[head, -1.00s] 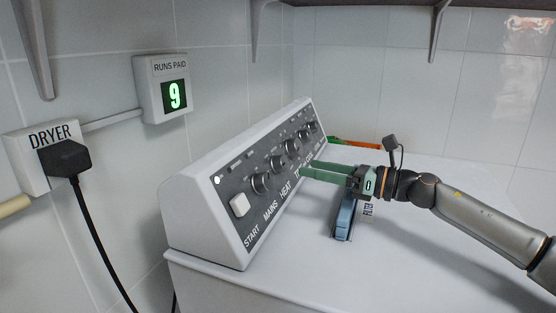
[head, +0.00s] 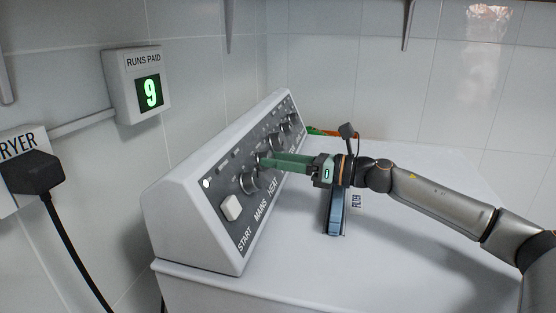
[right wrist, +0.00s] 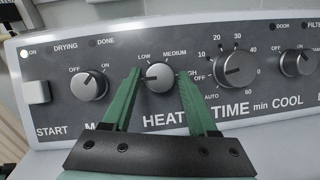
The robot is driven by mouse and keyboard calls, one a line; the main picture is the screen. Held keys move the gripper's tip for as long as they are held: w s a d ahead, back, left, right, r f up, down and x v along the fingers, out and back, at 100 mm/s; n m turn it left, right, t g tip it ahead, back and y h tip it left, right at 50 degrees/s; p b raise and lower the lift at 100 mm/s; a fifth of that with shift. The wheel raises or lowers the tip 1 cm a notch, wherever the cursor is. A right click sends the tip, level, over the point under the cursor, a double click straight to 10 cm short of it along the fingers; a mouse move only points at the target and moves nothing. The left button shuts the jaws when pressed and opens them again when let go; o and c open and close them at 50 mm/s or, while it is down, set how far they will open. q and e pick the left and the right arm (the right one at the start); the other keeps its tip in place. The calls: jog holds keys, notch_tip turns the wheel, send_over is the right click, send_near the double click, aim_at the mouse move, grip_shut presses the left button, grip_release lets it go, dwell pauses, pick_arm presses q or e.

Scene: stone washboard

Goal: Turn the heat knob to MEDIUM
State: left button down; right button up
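The heat knob (right wrist: 159,76) is a round grey dial on the dryer's dark control panel, with LOW, MEDIUM and HIGH printed around it. A light mark on it seems to point left, toward the LOW side, though this is hard to make out. My right gripper (right wrist: 160,80) has its two green fingers apart, one on each side of the knob, with small gaps showing. In the head view the right gripper (head: 263,160) reaches the panel from the right, and its fingers mostly hide the heat knob. My left gripper is not in view.
The mains knob (right wrist: 89,86) and the time knob (right wrist: 236,68) flank the heat knob closely. The white start button (head: 231,207) is at the panel's near end. A blue filter piece (head: 336,213) sits in the dryer's top below my arm.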

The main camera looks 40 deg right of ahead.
grip_shut()
